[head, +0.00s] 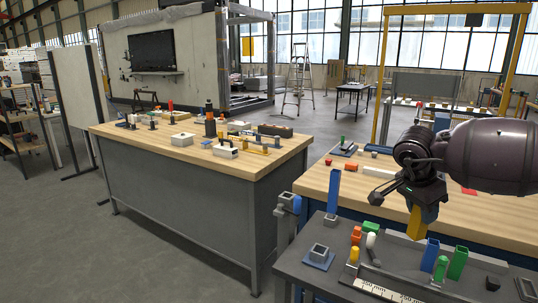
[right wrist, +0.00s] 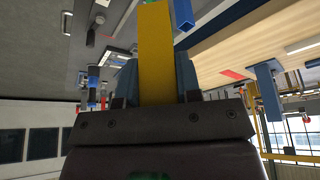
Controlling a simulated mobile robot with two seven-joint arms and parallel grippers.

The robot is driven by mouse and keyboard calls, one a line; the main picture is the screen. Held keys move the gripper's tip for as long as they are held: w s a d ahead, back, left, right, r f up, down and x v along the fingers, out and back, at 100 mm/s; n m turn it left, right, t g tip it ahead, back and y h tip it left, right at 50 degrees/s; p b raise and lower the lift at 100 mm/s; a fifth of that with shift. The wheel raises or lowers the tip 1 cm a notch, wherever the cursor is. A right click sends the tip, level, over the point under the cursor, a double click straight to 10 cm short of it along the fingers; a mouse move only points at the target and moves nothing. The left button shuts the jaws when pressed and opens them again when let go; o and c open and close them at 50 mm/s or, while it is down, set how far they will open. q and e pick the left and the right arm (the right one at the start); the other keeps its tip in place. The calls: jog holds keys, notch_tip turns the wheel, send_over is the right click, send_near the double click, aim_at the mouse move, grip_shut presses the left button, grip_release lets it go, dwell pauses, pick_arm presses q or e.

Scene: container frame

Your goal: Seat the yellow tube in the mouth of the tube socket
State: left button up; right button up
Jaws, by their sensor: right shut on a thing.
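The yellow tube (head: 416,224) is a square-sided tube, held roughly upright under my right gripper (head: 421,192), which is shut on its upper part. In the right wrist view the yellow tube (right wrist: 157,50) sits between the two fingers of the right gripper (right wrist: 157,75). The likely tube socket (head: 318,252) is a grey square block with an open mouth on a blue plate, at the left of the dark bench. The tube is up and to the right of it in the head view, apart from it. The socket cannot be clearly made out in the right wrist view. My left gripper is out of view.
The dark bench (head: 300,270) also holds a tall blue tube (head: 333,190), a shorter blue tube (head: 430,255), a green tube (head: 458,263), a yellow peg (head: 354,255) and a ruler (head: 385,291). A wooden bench (head: 318,179) stands behind. Another cluttered workbench (head: 265,165) stands left.

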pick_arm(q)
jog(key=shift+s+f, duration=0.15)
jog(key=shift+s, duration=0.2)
pick_arm(e)
jog(key=s+a+f+n+t+y, duration=0.3)
jog(key=s+a+f+n+y, duration=0.1)
jog(key=s+a+f+n, duration=0.9)
jog(key=shift+s+a+f+n, duration=0.15)
jog(key=shift+s+f+n, duration=0.55)
jog(key=shift+s+n, duration=0.35)
